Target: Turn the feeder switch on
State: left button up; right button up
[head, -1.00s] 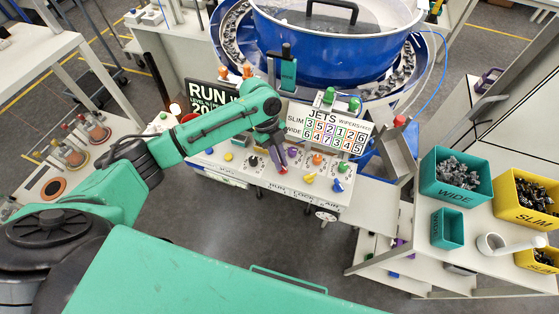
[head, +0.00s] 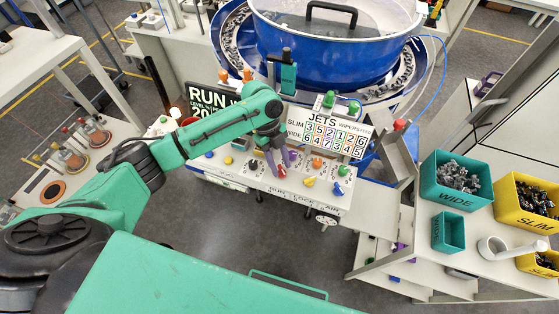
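A white control panel (head: 325,196) with coloured knobs and switches stands below the blue bowl feeder (head: 320,58). I cannot read which control is labelled feeder. My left gripper (head: 277,170) is over the middle of the panel, pointing down, its fingers apart. A small red part (head: 282,171) shows beside its fingertips; contact with it cannot be told. A black knob (head: 253,163) is just left of the gripper. A purple knob (head: 292,154) is just right of it, partly hidden. My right gripper is not in view.
Orange (head: 317,163), yellow (head: 309,182) and blue (head: 338,188) controls lie right of the gripper. A JETS number board (head: 326,133) stands behind the panel. A teal WIDE bin (head: 455,199) and yellow SLIM bins (head: 520,220) stand on the right table.

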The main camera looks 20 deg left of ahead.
pick_arm(q)
jog(key=b+v, duration=0.3)
jog(key=v, duration=1.1)
jog(key=shift+a+r, duration=0.15)
jog(key=shift+r, duration=0.1)
jog(key=shift+w, duration=0.1)
